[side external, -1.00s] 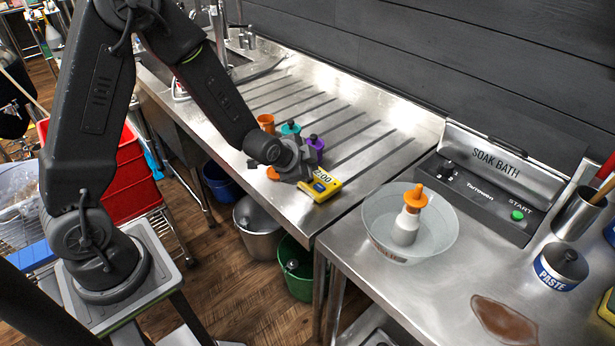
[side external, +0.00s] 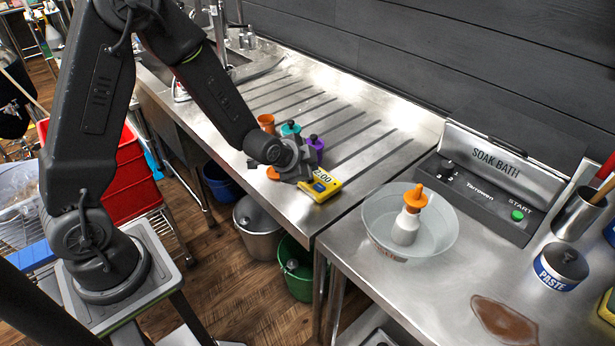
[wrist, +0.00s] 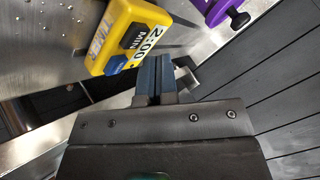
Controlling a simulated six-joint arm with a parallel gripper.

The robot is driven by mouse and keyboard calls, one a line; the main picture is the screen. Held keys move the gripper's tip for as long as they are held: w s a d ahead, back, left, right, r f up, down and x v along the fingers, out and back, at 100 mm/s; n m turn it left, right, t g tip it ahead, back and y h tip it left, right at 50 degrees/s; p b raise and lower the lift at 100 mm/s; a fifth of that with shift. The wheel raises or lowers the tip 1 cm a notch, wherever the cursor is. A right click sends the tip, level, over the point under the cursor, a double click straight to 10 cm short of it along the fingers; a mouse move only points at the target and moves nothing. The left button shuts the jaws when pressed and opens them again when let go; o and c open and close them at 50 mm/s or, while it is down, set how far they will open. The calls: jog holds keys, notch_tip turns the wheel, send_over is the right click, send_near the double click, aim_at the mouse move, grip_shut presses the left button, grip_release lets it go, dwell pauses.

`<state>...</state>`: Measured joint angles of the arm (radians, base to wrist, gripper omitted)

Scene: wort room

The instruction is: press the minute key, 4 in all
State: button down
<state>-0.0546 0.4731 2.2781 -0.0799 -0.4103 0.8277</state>
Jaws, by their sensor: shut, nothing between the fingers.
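The yellow timer (side external: 326,186) lies near the front edge of the ribbed steel drainboard. In the wrist view the timer (wrist: 105,15) shows 2:00 on its display, a dark key marked MIN (wrist: 134,36) and a blue key (wrist: 116,65) whose label I cannot read. My gripper (wrist: 167,68) is shut with nothing between its fingers. Its fingertips are beside the display and blue-key end of the timer in that view. In the side view my gripper (side external: 304,174) is close to the timer's left end; I cannot tell whether it touches it, and it partly hides that end.
A purple item (side external: 316,146), a teal one (side external: 291,130) and an orange cup (side external: 266,122) stand behind my gripper. To the right are a bowl (side external: 375,232) with an orange-topped bottle (side external: 407,228) and the soak bath unit (side external: 470,199). The ribbed drainboard behind is mostly clear.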

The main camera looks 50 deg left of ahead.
jog(key=shift+f, duration=0.1)
dwell(0.5)
jog(key=shift+f, duration=0.3)
jog(key=shift+f, duration=0.45)
dwell(0.6)
jog(key=shift+r, duration=0.85)
jog(key=shift+r, duration=2.55)
dwell(0.7)
